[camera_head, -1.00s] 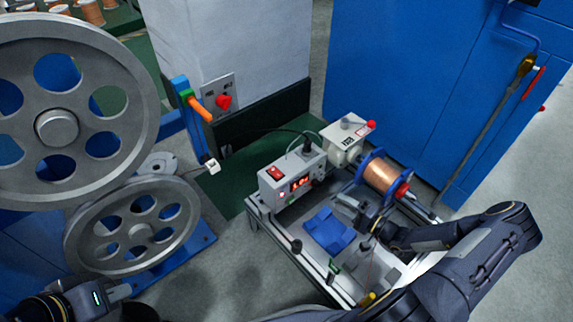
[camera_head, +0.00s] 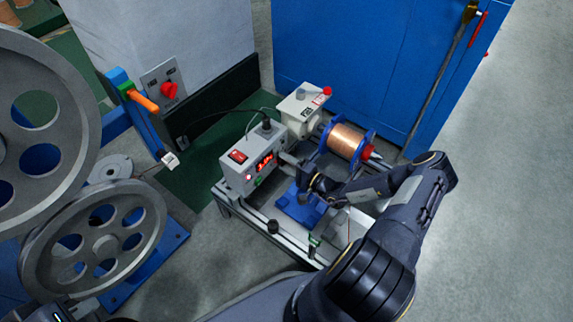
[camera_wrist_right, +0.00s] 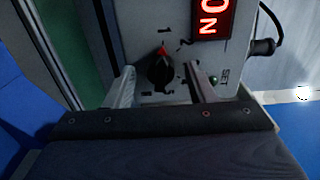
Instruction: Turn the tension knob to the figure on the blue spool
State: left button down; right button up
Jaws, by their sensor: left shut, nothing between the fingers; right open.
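The tension knob (camera_wrist_right: 160,72) is black with a red pointer mark, on the grey control box (camera_head: 236,180). Its mark points up, near a printed 1, in the right wrist view. My right gripper (camera_wrist_right: 165,86) is open, with one finger on each side of the knob; I cannot tell whether they touch it. In the head view my right gripper (camera_head: 292,165) is at the box front and hides the knob. The blue spool (camera_head: 347,142) of copper wire is behind it; no figure on it is legible.
The box has a lit red display (camera_head: 265,161) and a red switch (camera_head: 238,156). A blue part (camera_head: 300,207) lies on the bench frame below the gripper. Large grey pulleys (camera_head: 95,240) stand at the left. A blue cabinet (camera_head: 390,70) stands behind.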

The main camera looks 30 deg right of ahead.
jog(key=c, duration=1)
jog(key=shift+r, duration=0.1)
jog(key=m+p, duration=0.1)
jog(key=m, duration=0.1)
jog(key=shift+m+p, duration=0.3)
jog(key=shift+m, duration=0.1)
jog(key=m+p, duration=0.1)
jog(key=m, duration=0.2)
jog(key=shift+a+m, duration=0.1)
jog(key=shift+m, duration=0.3)
jog(key=m, duration=0.4)
jog(key=shift+m+p, duration=0.3)
jog(key=shift+m, duration=2.2)
